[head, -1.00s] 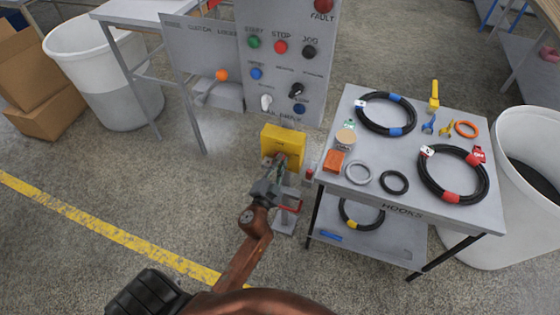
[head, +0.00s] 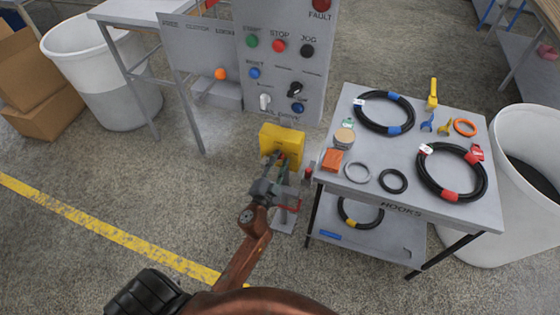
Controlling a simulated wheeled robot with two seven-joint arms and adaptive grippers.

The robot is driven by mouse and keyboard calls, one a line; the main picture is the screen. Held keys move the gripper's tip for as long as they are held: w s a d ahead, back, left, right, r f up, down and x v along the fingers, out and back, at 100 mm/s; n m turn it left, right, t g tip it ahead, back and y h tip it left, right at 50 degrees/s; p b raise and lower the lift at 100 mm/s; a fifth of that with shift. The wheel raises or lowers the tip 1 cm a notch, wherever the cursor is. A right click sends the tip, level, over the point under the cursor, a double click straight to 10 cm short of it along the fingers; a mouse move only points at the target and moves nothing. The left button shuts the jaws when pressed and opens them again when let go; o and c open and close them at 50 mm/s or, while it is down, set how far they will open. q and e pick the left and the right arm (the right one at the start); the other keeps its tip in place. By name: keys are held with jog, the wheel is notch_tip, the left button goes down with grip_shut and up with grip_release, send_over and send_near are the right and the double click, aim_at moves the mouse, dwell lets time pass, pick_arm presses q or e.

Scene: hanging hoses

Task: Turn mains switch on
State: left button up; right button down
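A yellow box (head: 283,139), which looks like the mains switch housing, stands on a low grey post below the grey control panel (head: 285,90). My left gripper (head: 275,161) is in front of the box's lower front face. Its fingers look spread apart, with a small dark and red part between or behind them. The fingers and wrist hide the lower front of the box, so the switch handle's position is unclear. I cannot tell whether the fingers touch it. My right gripper is not in view.
A grey table (head: 410,205) with hoses, rings and small parts stands close on the right. A small red part (head: 308,173) shows at its left edge. White bins (head: 105,80) stand at both sides.

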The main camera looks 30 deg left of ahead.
pick_arm(q)
jog(key=v, duration=0.7)
jog(key=shift+s, duration=0.25)
jog(key=shift+d+f, duration=0.1)
